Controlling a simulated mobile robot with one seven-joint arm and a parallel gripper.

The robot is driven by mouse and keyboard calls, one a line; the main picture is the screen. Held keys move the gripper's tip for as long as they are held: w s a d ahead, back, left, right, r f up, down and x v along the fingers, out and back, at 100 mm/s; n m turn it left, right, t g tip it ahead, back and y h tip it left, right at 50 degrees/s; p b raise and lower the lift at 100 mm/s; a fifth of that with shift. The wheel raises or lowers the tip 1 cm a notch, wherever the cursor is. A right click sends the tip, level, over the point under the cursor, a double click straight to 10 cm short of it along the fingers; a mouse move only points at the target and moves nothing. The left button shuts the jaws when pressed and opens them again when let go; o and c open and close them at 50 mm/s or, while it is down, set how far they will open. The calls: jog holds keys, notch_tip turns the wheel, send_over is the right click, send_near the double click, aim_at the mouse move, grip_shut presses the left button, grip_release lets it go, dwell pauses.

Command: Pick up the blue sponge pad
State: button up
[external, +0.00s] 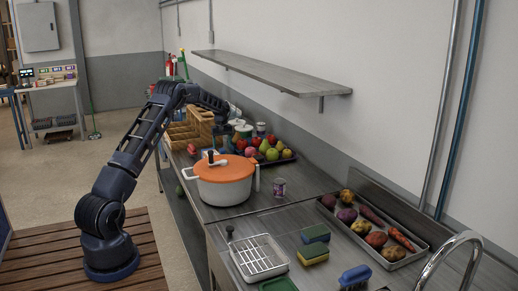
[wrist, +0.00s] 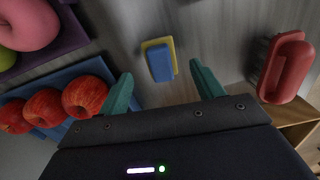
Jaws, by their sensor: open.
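A small blue pad with a yellow layer (wrist: 160,62) lies on the grey metal counter in the wrist view, ahead of my gripper and roughly between the lines of its fingers. My gripper (wrist: 163,86) has two teal fingers, spread apart, with nothing between them. In the external view my arm reaches over the far end of the counter, and its fingertips cannot be made out there. A blue-topped sponge (external: 315,233) and a green-topped sponge with a yellow side (external: 313,254) lie on the near counter, well away from my gripper.
Red apples (wrist: 82,96) on a blue tray lie left of my gripper. A red handled object (wrist: 287,66) lies to its right, beside a wooden edge. An orange-lidded pot (external: 224,180), a wooden crate (external: 183,134) and a vegetable tray (external: 415,258) stand on the counter. A shelf (external: 270,70) hangs above.

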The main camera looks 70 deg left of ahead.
aim_at(222, 149)
notch_tip(222, 149, down, 4)
jog(key=shift+r, duration=0.2)
jog(key=shift+c, duration=0.3)
jog(key=c, duration=1)
